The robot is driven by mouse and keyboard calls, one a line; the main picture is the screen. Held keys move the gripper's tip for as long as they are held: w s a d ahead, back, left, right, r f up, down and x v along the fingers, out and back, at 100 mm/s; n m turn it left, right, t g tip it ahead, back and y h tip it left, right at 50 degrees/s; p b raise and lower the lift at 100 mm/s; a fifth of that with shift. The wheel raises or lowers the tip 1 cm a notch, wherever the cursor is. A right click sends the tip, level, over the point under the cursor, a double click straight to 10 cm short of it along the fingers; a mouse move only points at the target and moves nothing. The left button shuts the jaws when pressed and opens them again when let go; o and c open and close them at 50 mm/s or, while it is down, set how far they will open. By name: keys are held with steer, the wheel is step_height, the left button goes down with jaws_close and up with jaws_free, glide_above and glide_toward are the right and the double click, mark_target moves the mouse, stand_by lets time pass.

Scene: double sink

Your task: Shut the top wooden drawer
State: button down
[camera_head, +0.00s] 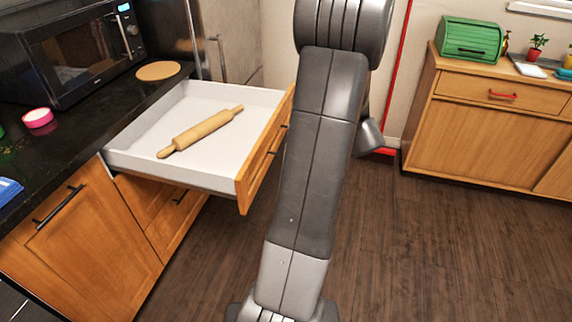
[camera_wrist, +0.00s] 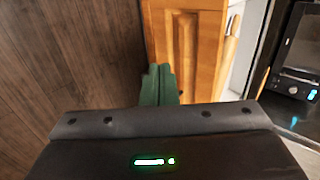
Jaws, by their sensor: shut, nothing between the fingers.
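The top wooden drawer (camera_head: 225,184) is pulled far out from the dark counter. Its white inside holds a wooden rolling pin (camera_head: 200,132). Its wooden front with a dark handle faces right, partly behind my arm. In the wrist view the drawer front (camera_wrist: 204,62) stands upright just beyond my gripper (camera_wrist: 159,70). The green fingers are together with nothing between them, near the front's lower left edge. I cannot tell whether they touch it. In the head view my arm hides my gripper.
A microwave (camera_head: 75,50), a round board (camera_head: 158,71) and a pink-rimmed bowl (camera_head: 38,117) are on the counter. Closed wooden fronts (camera_head: 80,240) lie below it. A wooden cabinet (camera_head: 490,130) with a green bread box (camera_head: 468,39) stands at right. The wooden floor (camera_head: 440,250) between is clear.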

glide_toward(253, 183)
step_height(253, 183, down, 4)
steer(key=a, duration=0.1)
steer(key=w+a+p, duration=0.1)
steer(key=a, duration=0.1)
steer(key=shift+a+f, duration=0.1)
steer(key=shift+w+a, duration=0.25)
steer(key=shift+a, duration=0.2)
